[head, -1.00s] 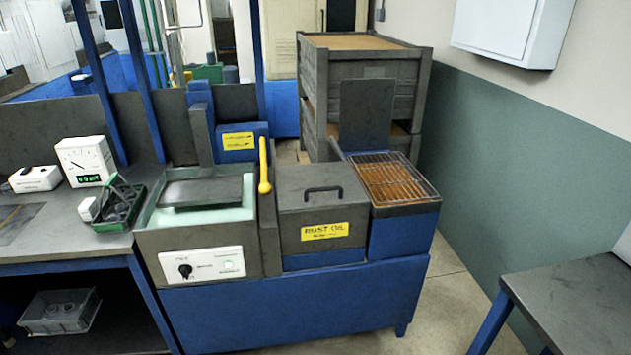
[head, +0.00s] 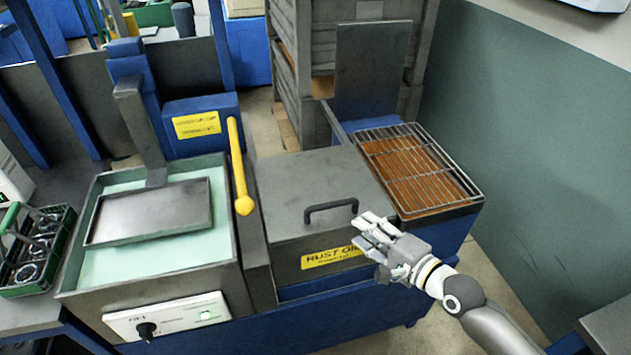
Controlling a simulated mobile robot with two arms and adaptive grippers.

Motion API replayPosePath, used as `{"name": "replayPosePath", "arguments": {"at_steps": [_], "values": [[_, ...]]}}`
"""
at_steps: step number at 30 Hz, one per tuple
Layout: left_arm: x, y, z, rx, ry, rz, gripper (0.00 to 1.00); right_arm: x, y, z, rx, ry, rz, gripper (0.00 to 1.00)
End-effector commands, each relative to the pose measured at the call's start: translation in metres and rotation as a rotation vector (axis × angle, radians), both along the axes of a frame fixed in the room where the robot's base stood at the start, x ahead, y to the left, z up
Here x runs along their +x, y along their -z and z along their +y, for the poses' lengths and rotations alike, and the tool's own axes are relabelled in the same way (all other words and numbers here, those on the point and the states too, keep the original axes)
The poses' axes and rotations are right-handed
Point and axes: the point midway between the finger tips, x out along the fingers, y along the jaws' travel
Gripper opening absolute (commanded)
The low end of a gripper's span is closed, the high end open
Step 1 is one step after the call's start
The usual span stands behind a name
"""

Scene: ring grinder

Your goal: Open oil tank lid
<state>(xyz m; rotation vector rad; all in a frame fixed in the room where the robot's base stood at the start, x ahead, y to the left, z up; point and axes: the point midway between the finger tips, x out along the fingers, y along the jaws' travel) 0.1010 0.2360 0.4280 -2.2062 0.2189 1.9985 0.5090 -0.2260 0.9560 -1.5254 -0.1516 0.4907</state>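The oil tank lid (head: 310,183) is a flat grey plate lying closed on the tank. A black bar handle (head: 331,208) stands on it near the front edge. The tank front carries a yellow "RUST OIL" label (head: 328,257), its right end covered by my gripper. My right gripper (head: 366,233) is just right of the handle and in front of the lid's right front corner. Its fingers point left and look spread and empty. I cannot tell whether a finger touches the handle. My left gripper is out of view.
Left of the tank is the grinder basin (head: 85,262) with a grey plate and a yellow lever (head: 238,165). Right of it is an oil tray with a wire rack (head: 420,170). A green basket (head: 40,285) holds rings at far left. Wooden crates (head: 290,60) stand behind.

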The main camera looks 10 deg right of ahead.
Motion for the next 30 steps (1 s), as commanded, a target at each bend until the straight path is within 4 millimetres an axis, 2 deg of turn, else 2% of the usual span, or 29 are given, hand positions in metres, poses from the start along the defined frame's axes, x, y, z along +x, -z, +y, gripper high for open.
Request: {"name": "replayPosePath", "arguments": {"at_steps": [3, 6, 14, 18, 24, 30], "values": [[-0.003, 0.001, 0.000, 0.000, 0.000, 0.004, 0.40, -0.001, -0.012, 0.006, 0.035, -0.012, -0.007, 0.35], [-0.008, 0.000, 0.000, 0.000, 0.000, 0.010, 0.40, 0.003, -0.014, 0.008, 0.041, -0.013, -0.007, 0.35], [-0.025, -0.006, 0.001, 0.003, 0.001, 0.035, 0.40, 0.035, -0.009, 0.022, 0.041, -0.011, -0.010, 0.35], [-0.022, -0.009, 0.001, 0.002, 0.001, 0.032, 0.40, 0.056, -0.004, 0.032, 0.040, -0.011, -0.010, 0.35], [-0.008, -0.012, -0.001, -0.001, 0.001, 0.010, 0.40, 0.080, 0.002, 0.044, 0.038, -0.012, -0.008, 0.35], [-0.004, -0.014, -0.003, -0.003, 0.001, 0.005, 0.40, 0.093, 0.005, 0.050, 0.038, -0.012, -0.008, 0.35]]}}
